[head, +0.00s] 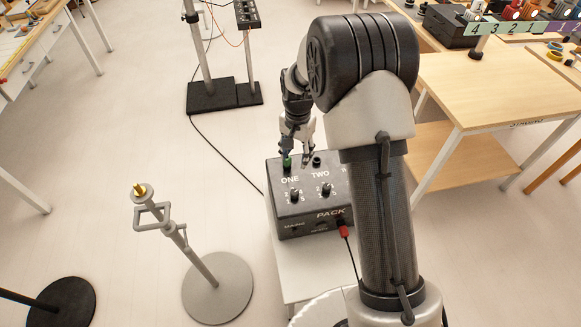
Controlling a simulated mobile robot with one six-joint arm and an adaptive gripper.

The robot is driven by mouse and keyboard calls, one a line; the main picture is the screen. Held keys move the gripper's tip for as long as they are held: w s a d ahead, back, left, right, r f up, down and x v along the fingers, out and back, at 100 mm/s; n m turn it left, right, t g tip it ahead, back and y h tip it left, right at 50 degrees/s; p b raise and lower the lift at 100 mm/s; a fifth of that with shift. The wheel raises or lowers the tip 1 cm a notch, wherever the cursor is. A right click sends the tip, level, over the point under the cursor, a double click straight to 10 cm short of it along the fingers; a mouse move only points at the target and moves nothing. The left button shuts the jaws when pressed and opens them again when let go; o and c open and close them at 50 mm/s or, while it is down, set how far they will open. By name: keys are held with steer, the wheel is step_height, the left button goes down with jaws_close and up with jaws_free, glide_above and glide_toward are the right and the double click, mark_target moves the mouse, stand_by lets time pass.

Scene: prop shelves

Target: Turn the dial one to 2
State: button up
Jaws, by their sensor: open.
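A dark box marked PACK (310,215) sits on a light stand, with the labels ONE and TWO on its top. The dial under ONE (294,195) is a small dark knob with tiny marks around it; its setting is too small to read. A similar dial (326,190) sits under TWO. My gripper (298,155) is open and points down over the back edge of the box, behind the ONE label and apart from the dial. A green part (287,162) shows by its left fingertip. My arm hides the right side of the box.
A red plug (343,231) with a cable is at the box's front right. A grey stand with a round base (217,287) is to the left. Black-based poles (210,96) stand behind. A wooden table (490,85) is at right. Floor left of the box is mostly clear.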

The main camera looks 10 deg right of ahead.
glide_above(295, 192)
step_height(295, 192, down, 4)
steer(key=shift+m, duration=0.4)
step_height(295, 192, down, 18)
steer(key=b, duration=0.3)
steer(key=shift+r, duration=0.25)
steer(key=shift+c, duration=0.3)
steer(key=c, duration=1)
